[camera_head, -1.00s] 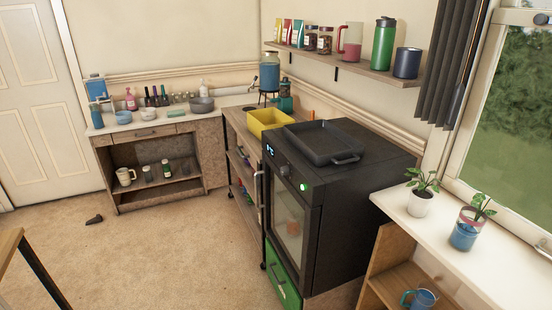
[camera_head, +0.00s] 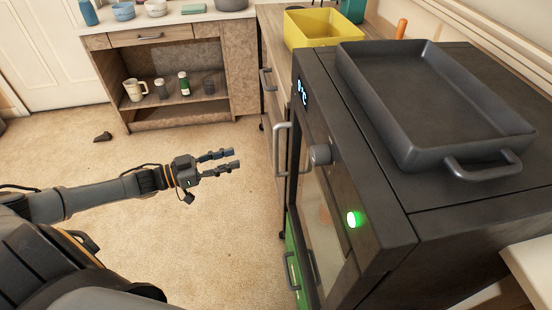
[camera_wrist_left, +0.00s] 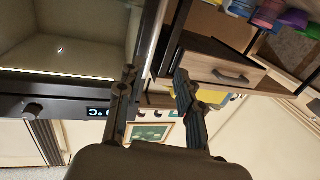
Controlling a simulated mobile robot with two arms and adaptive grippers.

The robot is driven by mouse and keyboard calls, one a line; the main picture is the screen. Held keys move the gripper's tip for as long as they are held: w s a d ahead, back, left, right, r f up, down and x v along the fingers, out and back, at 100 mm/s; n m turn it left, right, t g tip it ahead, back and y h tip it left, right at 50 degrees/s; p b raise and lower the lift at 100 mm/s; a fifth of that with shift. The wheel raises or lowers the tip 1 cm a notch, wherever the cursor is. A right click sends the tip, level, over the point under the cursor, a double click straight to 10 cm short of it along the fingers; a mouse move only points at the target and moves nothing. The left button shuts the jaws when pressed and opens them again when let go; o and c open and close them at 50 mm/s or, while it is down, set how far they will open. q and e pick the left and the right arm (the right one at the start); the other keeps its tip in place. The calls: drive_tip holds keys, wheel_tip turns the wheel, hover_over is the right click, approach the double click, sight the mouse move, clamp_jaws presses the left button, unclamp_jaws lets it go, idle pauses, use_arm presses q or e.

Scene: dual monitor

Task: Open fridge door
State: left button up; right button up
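The fridge is most likely the black cabinet (camera_head: 440,250) with a glass-panelled door (camera_head: 318,225); the door looks shut. Its front has a °C display (camera_head: 303,92), a grey knob (camera_head: 320,154) and a green light (camera_head: 353,219). A vertical grey handle (camera_head: 281,150) stands out at the far side of the front. My left gripper (camera_head: 237,158) is open and empty, left of the handle and apart from it. The left wrist view shows its two spread fingers (camera_wrist_left: 155,74), with the lit glass (camera_wrist_left: 60,50) and display (camera_wrist_left: 98,112) at left. My right gripper is not in view.
A dark tray (camera_head: 430,100) lies on top of the cabinet. A green front (camera_head: 295,262) with a handle is below the door. A wooden unit with a yellow bin (camera_head: 320,30) stands beyond. The carpet (camera_head: 200,240) around my left gripper is clear, with a small dark object (camera_head: 103,137) farther off.

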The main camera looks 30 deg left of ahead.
use_arm(q)
drive_tip(key=d+r+b+x, duration=0.1)
drive_tip(key=x, duration=1.3)
drive_tip(key=shift+s+r+m+h+b, duration=0.3)
drive_tip(key=shift+s+r+h, duration=0.1)
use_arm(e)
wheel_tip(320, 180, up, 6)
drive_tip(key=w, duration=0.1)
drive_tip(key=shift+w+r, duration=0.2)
use_arm(q)
clamp_jaws()
